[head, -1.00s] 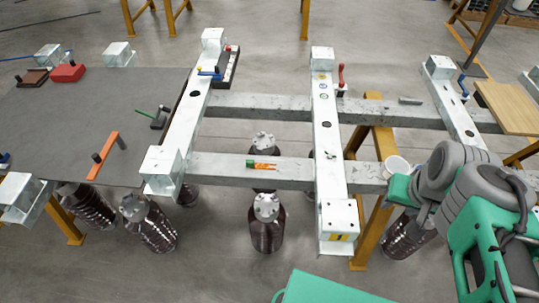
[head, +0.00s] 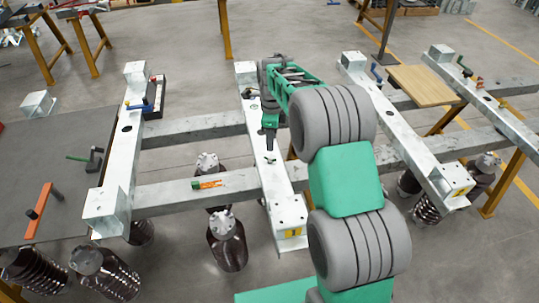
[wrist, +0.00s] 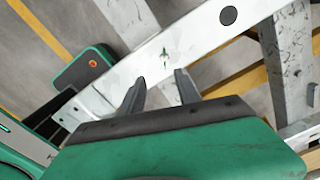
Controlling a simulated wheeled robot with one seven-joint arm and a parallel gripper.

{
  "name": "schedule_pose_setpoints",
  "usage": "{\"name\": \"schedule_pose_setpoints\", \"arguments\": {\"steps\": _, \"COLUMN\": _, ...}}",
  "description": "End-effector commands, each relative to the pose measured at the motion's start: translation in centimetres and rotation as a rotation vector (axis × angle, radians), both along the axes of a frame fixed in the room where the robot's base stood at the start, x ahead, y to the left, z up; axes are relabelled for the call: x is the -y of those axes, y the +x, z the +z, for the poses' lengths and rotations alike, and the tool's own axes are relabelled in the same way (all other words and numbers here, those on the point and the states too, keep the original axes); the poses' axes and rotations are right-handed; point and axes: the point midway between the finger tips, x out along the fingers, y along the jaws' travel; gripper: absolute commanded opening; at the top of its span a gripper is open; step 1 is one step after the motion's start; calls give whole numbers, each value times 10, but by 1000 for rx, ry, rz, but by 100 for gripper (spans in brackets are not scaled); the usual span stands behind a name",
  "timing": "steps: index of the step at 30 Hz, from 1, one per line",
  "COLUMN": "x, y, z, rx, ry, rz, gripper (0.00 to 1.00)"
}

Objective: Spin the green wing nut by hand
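The green wing nut (head: 270,160) looks like a small dark spot on top of the middle pale metal beam (head: 280,195) in the head view. In the wrist view the wing nut (wrist: 165,57) is a small greenish winged shape on the pale beam face, just beyond the fingertips and roughly centred between them. My gripper (head: 269,146) points down over the same beam, close to the nut. In the wrist view its two dark fingers (wrist: 162,78) stand apart with nothing between them, and a gap to the nut seems to remain.
A small orange and green item (head: 209,184) lies on the near crossbar, left of the beam. A blue-handled clamp (head: 137,105) is on the left beam. A wooden board (head: 421,85) lies at right. The beam around the nut is clear.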

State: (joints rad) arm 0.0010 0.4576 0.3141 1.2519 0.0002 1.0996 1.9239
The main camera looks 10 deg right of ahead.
Motion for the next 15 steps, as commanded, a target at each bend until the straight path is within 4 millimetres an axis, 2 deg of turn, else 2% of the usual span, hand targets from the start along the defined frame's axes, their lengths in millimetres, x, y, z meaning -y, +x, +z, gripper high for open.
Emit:
{"name": "schedule_pose_setpoints", "arguments": {"steps": 1, "x": 0, "y": 8, "z": -12, "rx": -12, "ry": 1, "rz": -74, "gripper": 40}}
{"name": "schedule_pose_setpoints", "arguments": {"steps": 4, "x": 1, "y": 15, "z": -25, "rx": -22, "ry": 1, "rz": -161, "gripper": 40}}
{"name": "schedule_pose_setpoints", "arguments": {"steps": 8, "x": 1, "y": 15, "z": -40, "rx": -24, "ry": 1, "rz": -173, "gripper": 40}}
{"name": "schedule_pose_setpoints", "arguments": {"steps": 15, "x": 1, "y": 15, "z": -85, "rx": -22, "ry": 1, "rz": -171, "gripper": 40}}
